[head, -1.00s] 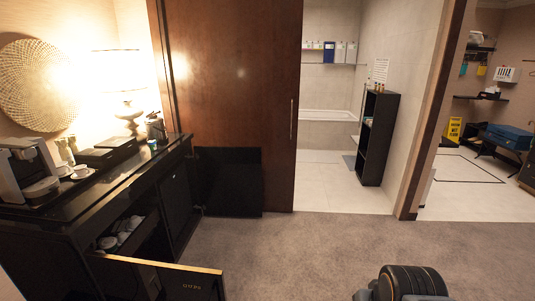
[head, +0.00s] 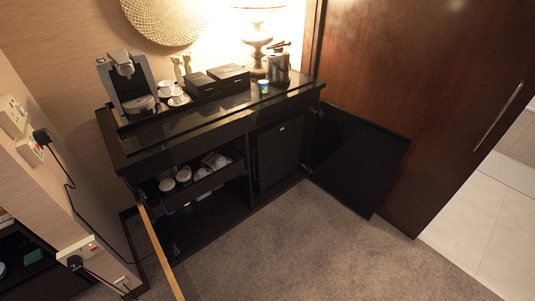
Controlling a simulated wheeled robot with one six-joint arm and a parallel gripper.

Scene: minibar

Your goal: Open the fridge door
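The fridge is the dark box in the right compartment of the black minibar cabinet (head: 222,130). Its black front door (head: 278,154) looks shut and has a small light mark near its top. The cabinet's right door (head: 357,160) stands swung open to the right of the fridge, against the brown wooden panel. My gripper is not in view.
The cabinet's left door (head: 160,250) stands open and sticks out over the carpet. A pulled-out tray of cups (head: 200,178) sits left of the fridge. The carpet (head: 310,245) before the fridge is clear. A coffee machine (head: 128,85) stands on top.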

